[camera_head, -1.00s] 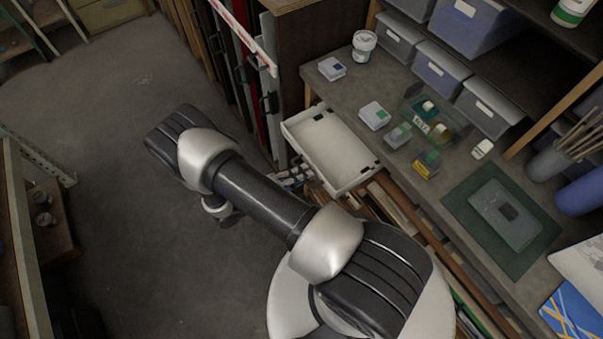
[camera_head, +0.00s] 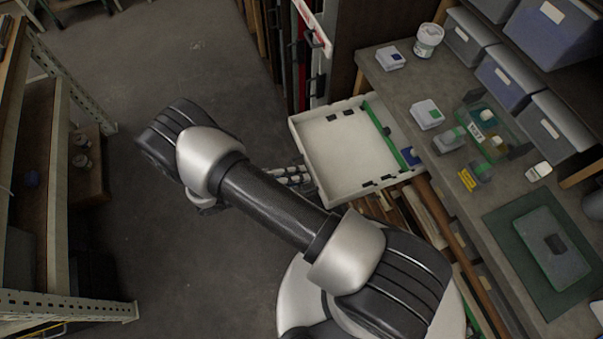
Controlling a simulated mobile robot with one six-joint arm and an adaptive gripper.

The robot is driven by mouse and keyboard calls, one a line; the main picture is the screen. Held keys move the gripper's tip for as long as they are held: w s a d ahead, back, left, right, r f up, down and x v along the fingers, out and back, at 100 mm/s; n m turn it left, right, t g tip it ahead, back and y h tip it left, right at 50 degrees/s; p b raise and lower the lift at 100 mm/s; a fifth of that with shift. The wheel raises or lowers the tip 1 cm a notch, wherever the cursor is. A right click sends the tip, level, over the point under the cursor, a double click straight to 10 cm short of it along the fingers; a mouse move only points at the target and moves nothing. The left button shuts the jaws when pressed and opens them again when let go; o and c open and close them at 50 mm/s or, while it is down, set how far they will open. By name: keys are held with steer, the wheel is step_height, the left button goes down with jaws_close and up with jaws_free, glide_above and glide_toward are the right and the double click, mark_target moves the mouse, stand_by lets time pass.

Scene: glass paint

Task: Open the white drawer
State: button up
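The white drawer (camera_head: 345,155) sticks well out from under the workbench, and its pale inside shows. A green strip (camera_head: 388,130) and a small blue thing (camera_head: 411,156) lie in it near the bench side. Several small dark pieces also show on its floor and walls. My gripper (camera_head: 295,176) is at the drawer's left front side, partly hidden behind my arm. Its fingers are small and partly covered, so I cannot tell if they are shut or touching the drawer.
The workbench (camera_head: 385,75) on the right bears small boxes, a white tub (camera_head: 428,41), a green mat (camera_head: 505,225) and grey bins. Long boards stand below the drawer. A metal shelf (camera_head: 75,85) stands at left. The grey floor (camera_head: 180,70) between is clear.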

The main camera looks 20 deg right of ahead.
steer(key=o, duration=0.5)
steer(key=a+r, duration=0.2)
steer(key=a, duration=0.9)
steer(key=shift+s+a+r, duration=0.2)
steer(key=shift+a+r, duration=0.05)
steer(key=shift+a, duration=0.1)
